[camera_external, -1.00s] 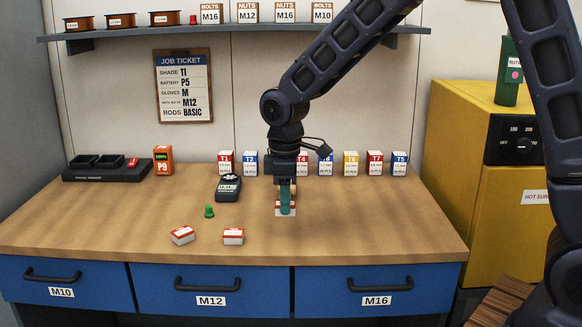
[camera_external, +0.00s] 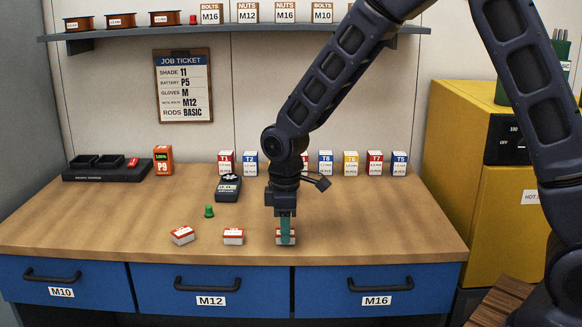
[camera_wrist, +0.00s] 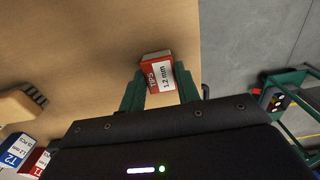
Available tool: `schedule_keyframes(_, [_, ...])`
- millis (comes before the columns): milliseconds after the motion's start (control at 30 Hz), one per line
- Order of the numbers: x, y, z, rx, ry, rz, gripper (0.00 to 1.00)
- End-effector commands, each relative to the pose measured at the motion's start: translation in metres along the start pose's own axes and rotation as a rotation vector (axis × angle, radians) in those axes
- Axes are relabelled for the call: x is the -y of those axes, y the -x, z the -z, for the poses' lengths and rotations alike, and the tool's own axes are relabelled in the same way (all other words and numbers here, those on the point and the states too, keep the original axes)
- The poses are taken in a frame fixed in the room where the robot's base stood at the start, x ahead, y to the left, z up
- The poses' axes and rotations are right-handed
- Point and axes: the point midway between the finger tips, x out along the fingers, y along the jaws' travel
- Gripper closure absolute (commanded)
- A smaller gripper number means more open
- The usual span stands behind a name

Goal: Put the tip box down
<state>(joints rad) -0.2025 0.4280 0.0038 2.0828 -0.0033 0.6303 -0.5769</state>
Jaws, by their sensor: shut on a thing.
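The tip box (camera_external: 279,238) is a small red and white carton near the front edge of the workbench (camera_external: 120,222). My gripper (camera_external: 285,240) points down and is shut on it, covering its middle in the external view. In the wrist view the tip box (camera_wrist: 159,76) sits between the two green fingers of my gripper (camera_wrist: 160,92), with a "1.2 mm" label showing. The box is at or just above the bench top; I cannot tell whether it touches.
Two similar red-and-white boxes lie to the left, one nearer (camera_external: 233,236) and one farther (camera_external: 182,235). A green piece (camera_external: 209,211) and a dark meter (camera_external: 228,188) stand behind them. Several labelled tip boxes (camera_external: 350,163) line the back. Bench right of my gripper is clear.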

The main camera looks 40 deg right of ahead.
Motion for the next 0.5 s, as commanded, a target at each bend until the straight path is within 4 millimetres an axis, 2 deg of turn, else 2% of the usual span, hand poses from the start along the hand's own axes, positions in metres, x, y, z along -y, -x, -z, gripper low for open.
schedule_keyframes(67, [0.0000, -0.0022, -0.0001, 0.001, 0.000, 0.000, 0.92])
schedule_keyframes(100, [0.0000, -0.0028, -0.0001, 0.000, 0.000, 0.000, 0.66])
schedule_keyframes(200, [0.0000, -0.0024, -0.0001, 0.000, 0.000, 0.000, 0.46])
schedule_keyframes(500, [0.0000, -0.0014, -0.0001, 0.000, 0.000, 0.000, 0.46])
